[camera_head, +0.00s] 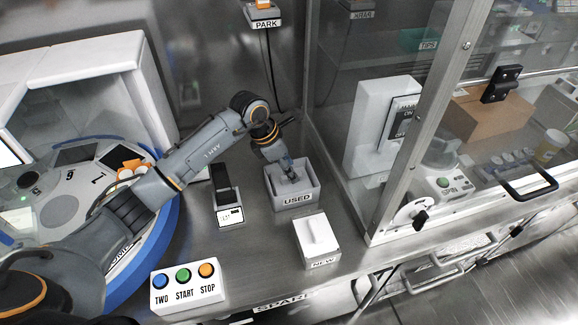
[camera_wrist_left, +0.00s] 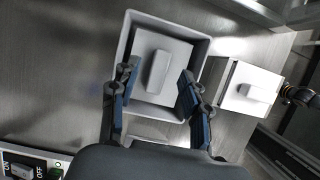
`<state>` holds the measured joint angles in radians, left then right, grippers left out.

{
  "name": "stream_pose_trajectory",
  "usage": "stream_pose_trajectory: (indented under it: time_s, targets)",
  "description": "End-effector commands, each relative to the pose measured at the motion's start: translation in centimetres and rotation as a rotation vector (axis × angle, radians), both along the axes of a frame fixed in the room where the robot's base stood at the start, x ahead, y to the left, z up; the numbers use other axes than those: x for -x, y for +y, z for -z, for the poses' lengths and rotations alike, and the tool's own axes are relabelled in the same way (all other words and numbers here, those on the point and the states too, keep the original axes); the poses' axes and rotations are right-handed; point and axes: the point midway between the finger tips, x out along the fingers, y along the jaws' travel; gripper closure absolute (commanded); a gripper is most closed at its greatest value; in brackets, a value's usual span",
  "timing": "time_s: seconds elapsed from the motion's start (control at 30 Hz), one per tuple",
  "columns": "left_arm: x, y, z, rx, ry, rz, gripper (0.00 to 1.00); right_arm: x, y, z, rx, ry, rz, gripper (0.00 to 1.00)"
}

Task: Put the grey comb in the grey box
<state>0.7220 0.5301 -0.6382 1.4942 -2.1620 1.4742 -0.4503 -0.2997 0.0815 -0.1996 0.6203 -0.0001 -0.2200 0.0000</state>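The grey box (camera_head: 296,200), labelled USED, stands on the steel bench, and its rim shows in the left wrist view (camera_wrist_left: 205,50). A light grey square piece with a raised block grip, which looks like the grey comb (camera_wrist_left: 158,66), lies flat inside it. My left gripper (camera_head: 290,178) points down into the box and hides most of its inside in the head view. In the left wrist view its fingers (camera_wrist_left: 160,78) are spread, one on each side of the block grip, with gaps and nothing held. My right gripper is not in view.
A white box (camera_head: 318,243) labelled NEW, with a similar block on top, stands beside the grey box. A small black-and-white device (camera_head: 227,198) is to the left. The button panel (camera_head: 185,288) is at the front, and a glass cabinet frame (camera_head: 415,130) rises on the right.

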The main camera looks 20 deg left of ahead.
Motion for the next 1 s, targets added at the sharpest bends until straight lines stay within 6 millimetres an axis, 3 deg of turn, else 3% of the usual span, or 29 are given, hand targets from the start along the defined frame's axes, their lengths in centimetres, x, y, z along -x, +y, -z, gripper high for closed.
stream_pose_trajectory:
  time_s: [0.27,0.73,1.0]
  targets:
    - [0.1,0.2,-0.6,-0.001,-0.001,0.001,0.54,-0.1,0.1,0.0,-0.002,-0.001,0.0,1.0]
    - [2.0,3.1,-8.9,-0.002,-0.004,0.0,0.54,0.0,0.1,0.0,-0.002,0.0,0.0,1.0]
    - [2.6,3.8,-11.0,0.0,0.0,0.0,0.54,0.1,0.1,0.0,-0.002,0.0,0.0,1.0]
